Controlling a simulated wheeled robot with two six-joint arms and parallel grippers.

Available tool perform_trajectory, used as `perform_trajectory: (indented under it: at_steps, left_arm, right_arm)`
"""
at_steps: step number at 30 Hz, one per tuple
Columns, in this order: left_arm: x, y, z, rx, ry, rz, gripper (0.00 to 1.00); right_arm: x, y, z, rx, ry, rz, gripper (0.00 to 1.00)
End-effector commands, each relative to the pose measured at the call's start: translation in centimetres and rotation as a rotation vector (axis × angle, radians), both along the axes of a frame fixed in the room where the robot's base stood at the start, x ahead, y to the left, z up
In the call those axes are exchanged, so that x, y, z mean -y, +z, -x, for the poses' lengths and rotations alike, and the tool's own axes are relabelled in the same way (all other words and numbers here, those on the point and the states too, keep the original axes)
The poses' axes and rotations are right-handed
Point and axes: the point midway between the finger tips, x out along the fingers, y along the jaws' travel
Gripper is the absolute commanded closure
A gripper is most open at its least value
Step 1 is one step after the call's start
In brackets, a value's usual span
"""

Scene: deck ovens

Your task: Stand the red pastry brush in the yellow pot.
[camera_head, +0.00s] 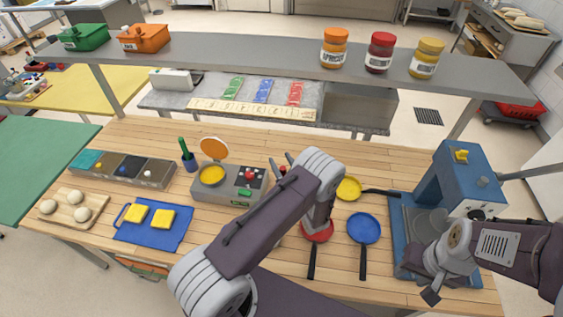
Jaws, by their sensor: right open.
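A small red piece (283,169) shows beside my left arm, just right of the waffle-iron-like machine; it may be part of the red pastry brush, but most of it is hidden. Dark finger-like parts, apparently my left gripper (281,160), show around it behind my forearm, and I cannot tell whether they hold it. I cannot make out the yellow pot; my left arm covers part of the table. A green brush (183,144) stands upright in a blue pot (189,162). My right gripper (422,279) is open at the right, over the front of the blue machine's base.
Red (317,231), blue (364,229) and yellow (348,188) pans lie right of my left arm. A blue press (462,180) stands at right. A blue tray (150,236) and dough board (60,210) lie left.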

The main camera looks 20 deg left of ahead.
Motion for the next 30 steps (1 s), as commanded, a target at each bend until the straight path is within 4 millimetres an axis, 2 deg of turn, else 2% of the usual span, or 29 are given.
perform_trajectory:
  at_steps: [5,12,16,21,30]
  left_arm:
    - [0.5,-0.2,0.4,-0.001,-0.002,0.001,0.55]
    - [4.5,-0.5,3.7,0.0,-0.007,0.0,0.55]
    - [6.1,-0.4,5.3,0.001,-0.005,0.001,0.55]
    - [6.8,-0.2,6.1,0.0,-0.001,0.0,0.55]
    - [6.8,-0.1,6.1,0.0,0.0,0.0,0.55]
  right_arm:
    - [0.0,-0.4,0.0,0.0,0.0,0.0,0.58]
    - [0.0,-2.5,0.0,0.0,0.0,0.0,0.58]
    - [0.0,-3.1,0.0,0.0,0.0,0.0,0.58]
    - [0.0,-3.2,0.0,0.0,0.0,0.0,0.58]
    - [0.0,-3.1,0.0,0.0,0.0,0.0,0.58]
